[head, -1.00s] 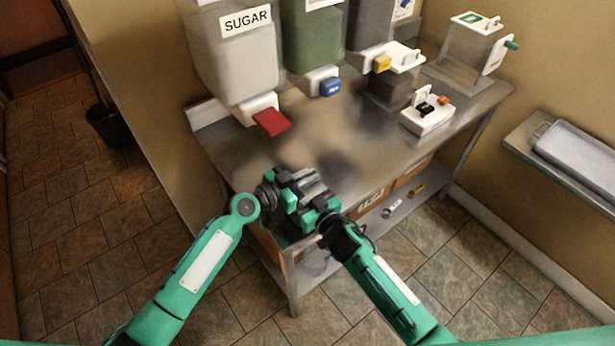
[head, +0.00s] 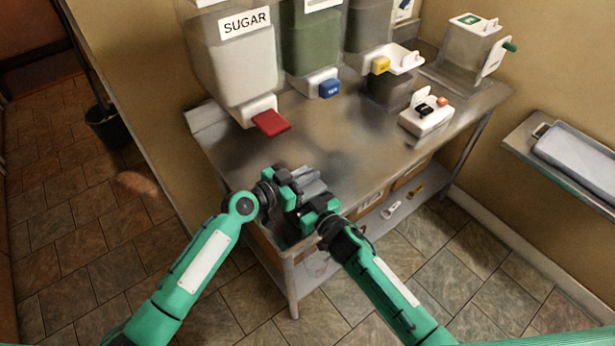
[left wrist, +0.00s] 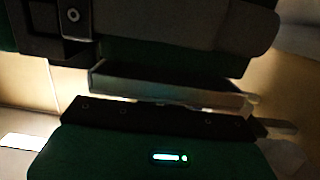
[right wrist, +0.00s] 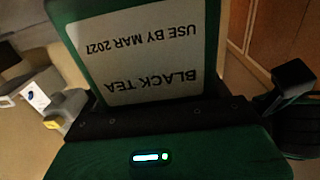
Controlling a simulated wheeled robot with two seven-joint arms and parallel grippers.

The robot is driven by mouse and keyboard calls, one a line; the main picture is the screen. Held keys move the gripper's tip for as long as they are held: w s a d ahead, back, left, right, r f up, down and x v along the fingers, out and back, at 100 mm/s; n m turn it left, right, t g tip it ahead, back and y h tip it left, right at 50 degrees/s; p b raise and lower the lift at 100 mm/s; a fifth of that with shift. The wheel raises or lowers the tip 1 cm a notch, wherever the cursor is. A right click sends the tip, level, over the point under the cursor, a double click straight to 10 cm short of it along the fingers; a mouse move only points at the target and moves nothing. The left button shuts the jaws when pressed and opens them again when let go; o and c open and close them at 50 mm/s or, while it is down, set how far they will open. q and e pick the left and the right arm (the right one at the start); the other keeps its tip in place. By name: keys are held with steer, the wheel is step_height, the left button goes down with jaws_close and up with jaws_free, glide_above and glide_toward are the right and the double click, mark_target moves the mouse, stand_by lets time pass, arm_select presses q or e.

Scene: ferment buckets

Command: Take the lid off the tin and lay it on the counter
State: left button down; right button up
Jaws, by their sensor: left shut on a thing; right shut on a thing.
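The tin shows close up in the right wrist view, with a pale label (right wrist: 150,55) reading BLACK TEA, upside down in that picture. My right gripper (head: 318,205) is shut on the tin, over the counter's front edge in the head view. My left gripper (head: 287,186) is close beside it, to the left, and is shut on a thin, flat-edged piece, which looks like the lid (left wrist: 170,84) in the dark left wrist view. The grippers hide most of the tin and lid in the head view. I cannot tell whether lid and tin still touch.
The steel counter (head: 250,155) has bare room behind and left of my grippers. A sugar dispenser (head: 235,65) with a red flap (head: 271,123) and other dispensers line the back. A white device (head: 427,117) stands at the right. A shelf with a tray (head: 580,155) is far right.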

arm_select(q)
steer(key=shift+r, duration=0.3)
steer(key=shift+r, duration=2.05)
arm_select(e)
steer(key=o, duration=1.4)
arm_select(q)
steer(key=shift+f, duration=0.1)
